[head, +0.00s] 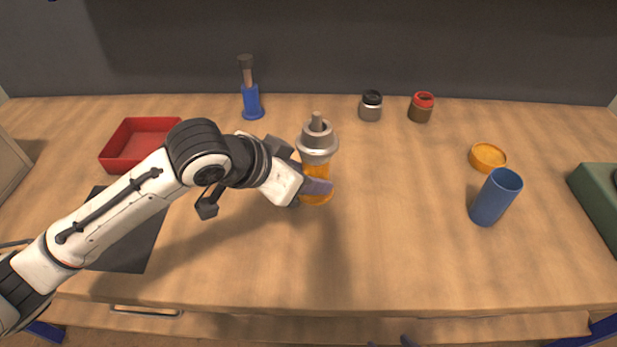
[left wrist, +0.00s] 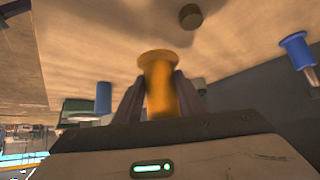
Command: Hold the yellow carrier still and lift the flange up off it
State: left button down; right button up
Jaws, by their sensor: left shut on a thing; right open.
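The yellow carrier (head: 317,171) stands upright on the wooden table near the middle in the head view. My left gripper (head: 317,187) comes from the left and is shut on the carrier's body below the flange. In the left wrist view the carrier (left wrist: 161,88) shows between the two fingers; I cannot make out the flange there. The fingertips of my right gripper (head: 390,343) just show at the bottom edge of the head view, apart and empty, far from the carrier.
A red tray (head: 128,158) and dark mat (head: 122,251) lie left. Behind stand a blue holder (head: 252,103) with a handled tool, a grey jar (head: 370,108) and a red-topped jar (head: 421,109). An orange dish (head: 487,157) and blue cup (head: 494,198) are right. The front middle is clear.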

pick_arm(q)
jog(key=shift+r, duration=0.1)
jog(key=shift+f+b, duration=1.75)
jog(key=shift+f, duration=2.65)
jog(key=shift+f, duration=0.2)
jog(key=shift+f, duration=0.25)
jog(key=c, duration=1.2)
grip_release()
jog(key=shift+o, duration=0.2)
jog(key=shift+f, duration=0.1)
